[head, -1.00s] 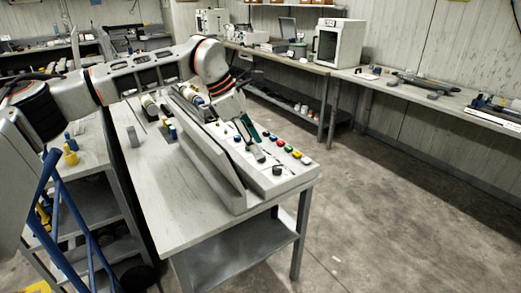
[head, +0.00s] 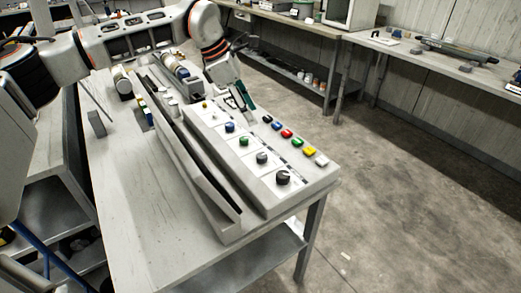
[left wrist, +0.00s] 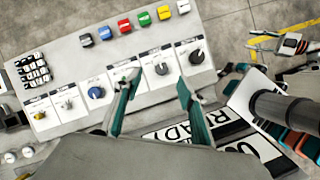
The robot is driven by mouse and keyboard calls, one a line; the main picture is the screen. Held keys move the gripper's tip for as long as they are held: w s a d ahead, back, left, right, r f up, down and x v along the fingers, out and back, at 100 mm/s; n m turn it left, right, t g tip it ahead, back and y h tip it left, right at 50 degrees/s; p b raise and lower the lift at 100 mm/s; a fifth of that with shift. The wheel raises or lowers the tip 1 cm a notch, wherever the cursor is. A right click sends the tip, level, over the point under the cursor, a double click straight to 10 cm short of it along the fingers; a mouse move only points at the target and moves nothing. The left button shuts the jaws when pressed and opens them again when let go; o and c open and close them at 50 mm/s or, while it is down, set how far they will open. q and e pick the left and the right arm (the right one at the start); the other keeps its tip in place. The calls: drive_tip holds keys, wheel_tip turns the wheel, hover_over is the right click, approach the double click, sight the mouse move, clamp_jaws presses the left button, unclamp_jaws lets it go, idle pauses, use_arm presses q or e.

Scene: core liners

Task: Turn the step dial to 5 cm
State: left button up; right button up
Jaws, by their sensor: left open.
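A light grey control panel (head: 244,178) lies on the table with a row of dials on its face. The row shows a blue dial (head: 230,127), a green dial (head: 243,141), a grey dial (head: 262,158) and a black dial (head: 283,178) nearest the front. The labels are too small to read, so I cannot tell which is the step dial. My left gripper (head: 242,99) is open and empty above the panel's far part. In the left wrist view its fingertips (left wrist: 158,78) appear on either side of the grey dial (left wrist: 161,68); one finger partly covers the green dial. The black dial (left wrist: 196,56) is clear.
Coloured buttons, including a red one (head: 286,133) and a yellow one (head: 309,152), run along the panel's right edge. Bare table (head: 135,200) is left of the panel.

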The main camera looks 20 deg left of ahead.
use_arm(q)
drive_tip(key=b, duration=0.4)
approach(262, 155)
drive_tip(key=f, duration=0.1)
drive_tip(key=shift+g, duration=0.3)
drive_tip(key=x, duration=0.8)
drive_tip(key=shift+w+d+r, duration=0.15)
drive_tip(key=shift+w, duration=0.1)
use_arm(e)
drive_tip(key=f, duration=0.3)
drive_tip(key=s+d+f, duration=0.1)
drive_tip(key=f, duration=0.1)
drive_tip(key=shift+s+f, duration=0.1)
drive_tip(key=shift+f, duration=0.1)
use_arm(q)
drive_tip(key=c, duration=1.1)
use_arm(e)
drive_tip(key=shift+s+f, duration=0.25)
drive_tip(key=shift+s, duration=0.1)
